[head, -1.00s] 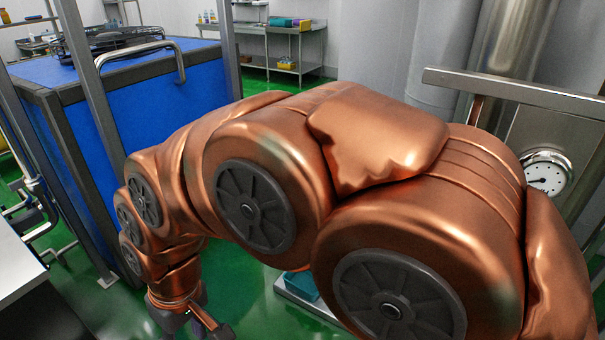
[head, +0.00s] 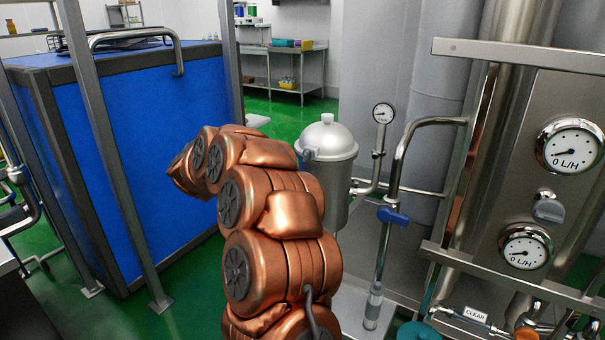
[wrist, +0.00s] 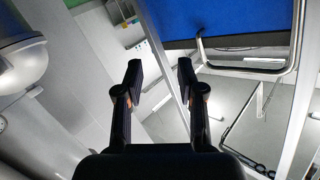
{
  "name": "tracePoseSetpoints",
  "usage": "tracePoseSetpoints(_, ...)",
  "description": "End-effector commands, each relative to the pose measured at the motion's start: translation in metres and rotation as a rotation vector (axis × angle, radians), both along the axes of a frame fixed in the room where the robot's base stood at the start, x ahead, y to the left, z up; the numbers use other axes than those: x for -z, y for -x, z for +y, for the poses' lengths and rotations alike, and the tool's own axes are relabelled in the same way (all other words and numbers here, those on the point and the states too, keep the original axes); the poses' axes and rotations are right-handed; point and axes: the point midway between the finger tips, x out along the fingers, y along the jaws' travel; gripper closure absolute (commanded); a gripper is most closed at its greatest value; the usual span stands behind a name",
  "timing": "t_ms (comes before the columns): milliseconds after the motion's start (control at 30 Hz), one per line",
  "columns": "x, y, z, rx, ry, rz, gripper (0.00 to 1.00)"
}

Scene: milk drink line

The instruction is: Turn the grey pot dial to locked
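A grey knob (head: 548,207) sits on the steel panel (head: 515,110) at the right of the head view, between two round gauges. Its markings are too small to read, so I cannot tell its setting. A lidded grey metal pot (head: 330,160) stands left of the panel, partly behind my arm. In the wrist view my gripper (wrist: 160,75) is open and empty, with its two fingers apart. It is hidden in the head view, where my arm reaches away to the left of the pot and panel. The wrist view does not show the knob.
An upper gauge (head: 570,146) and a lower gauge (head: 525,247) flank the knob. A steel bar (head: 520,55) crosses above, with pipes and a blue-handled valve (head: 393,216) to the left. A blue cabinet (head: 150,130) and frame posts stand left of my arm.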

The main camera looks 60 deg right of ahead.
Motion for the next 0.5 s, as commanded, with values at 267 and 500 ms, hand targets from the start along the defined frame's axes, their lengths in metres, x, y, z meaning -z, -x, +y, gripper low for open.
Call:
tracePoseSetpoints(267, 0.082, 0.100, -0.166, 0.544, 0.141, -0.011, 0.61)
tracePoseSetpoints(500, 0.106, 0.159, -0.210, 0.765, 0.207, 0.022, 0.61)
